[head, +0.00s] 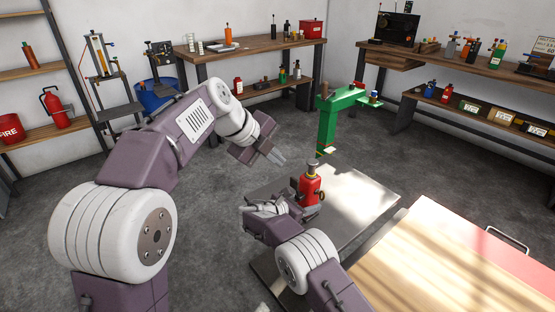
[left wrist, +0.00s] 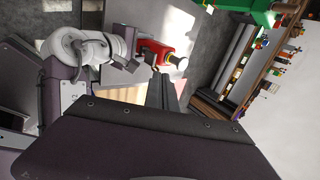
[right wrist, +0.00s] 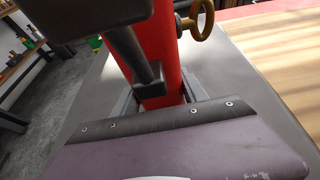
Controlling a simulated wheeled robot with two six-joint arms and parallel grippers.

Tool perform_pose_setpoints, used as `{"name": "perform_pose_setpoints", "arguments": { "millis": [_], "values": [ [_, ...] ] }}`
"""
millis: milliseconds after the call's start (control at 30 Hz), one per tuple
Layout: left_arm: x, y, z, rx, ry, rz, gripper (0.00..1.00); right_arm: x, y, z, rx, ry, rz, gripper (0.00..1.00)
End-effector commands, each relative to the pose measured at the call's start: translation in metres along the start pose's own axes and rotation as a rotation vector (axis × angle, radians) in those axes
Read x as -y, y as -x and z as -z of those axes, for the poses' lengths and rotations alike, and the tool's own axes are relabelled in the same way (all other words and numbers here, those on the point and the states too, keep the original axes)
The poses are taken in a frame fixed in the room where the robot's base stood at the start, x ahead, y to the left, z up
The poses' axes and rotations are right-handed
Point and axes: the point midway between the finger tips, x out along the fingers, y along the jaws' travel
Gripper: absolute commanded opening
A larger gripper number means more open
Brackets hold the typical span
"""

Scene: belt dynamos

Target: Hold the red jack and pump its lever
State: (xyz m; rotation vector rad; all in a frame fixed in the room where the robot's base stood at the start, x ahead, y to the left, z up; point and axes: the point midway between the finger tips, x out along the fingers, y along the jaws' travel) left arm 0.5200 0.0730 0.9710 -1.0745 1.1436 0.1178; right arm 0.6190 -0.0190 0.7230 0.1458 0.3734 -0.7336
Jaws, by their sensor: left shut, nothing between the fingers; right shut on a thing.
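The red jack (head: 313,184) stands upright on the grey metal table, with a dark cap on top. It also shows in the left wrist view (left wrist: 162,52). In the right wrist view its red body (right wrist: 160,50) fills the upper middle, with a brass-coloured ring handle (right wrist: 196,20) at its side. A dark bar (right wrist: 134,55), possibly the lever, crosses in front of the body. My right gripper (head: 283,207) is shut on the red jack, from its left side. My left gripper (head: 279,158) is shut and empty, in the air above and to the left of the jack.
The grey metal table (head: 355,190) has bare room right of the jack. A green stand (head: 328,125) rises behind it. A wooden-topped red cabinet (head: 430,250) is at the right front. Benches with tools line the back walls.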

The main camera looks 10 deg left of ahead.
Motion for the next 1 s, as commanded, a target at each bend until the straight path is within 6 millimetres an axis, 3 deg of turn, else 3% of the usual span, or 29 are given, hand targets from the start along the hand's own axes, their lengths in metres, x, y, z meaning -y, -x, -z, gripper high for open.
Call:
{"name": "perform_pose_setpoints", "arguments": {
  "millis": [333, 433, 567, 733, 1000],
  "values": [
    [0.000, 0.000, 0.000, 0.000, -0.005, 0.001, 0.00, 0.000, -0.001, 0.001, -0.002, 0.000, 0.001, 0.00],
    [0.002, -0.005, 0.001, -0.006, -0.076, 0.024, 0.00, 0.000, -0.001, 0.001, -0.002, 0.000, 0.001, 0.00],
    [-0.016, -0.014, 0.011, -0.042, -0.104, 0.084, 0.00, 0.000, -0.001, 0.001, -0.002, 0.000, 0.000, 0.00],
    [-0.043, -0.002, 0.006, -0.025, -0.011, 0.124, 0.00, 0.000, -0.001, 0.001, -0.002, 0.000, 0.001, 0.00],
    [-0.045, 0.007, -0.002, -0.002, 0.001, 0.131, 0.00, 0.000, -0.001, 0.001, -0.003, 0.000, 0.001, 0.00]
  ]
}}
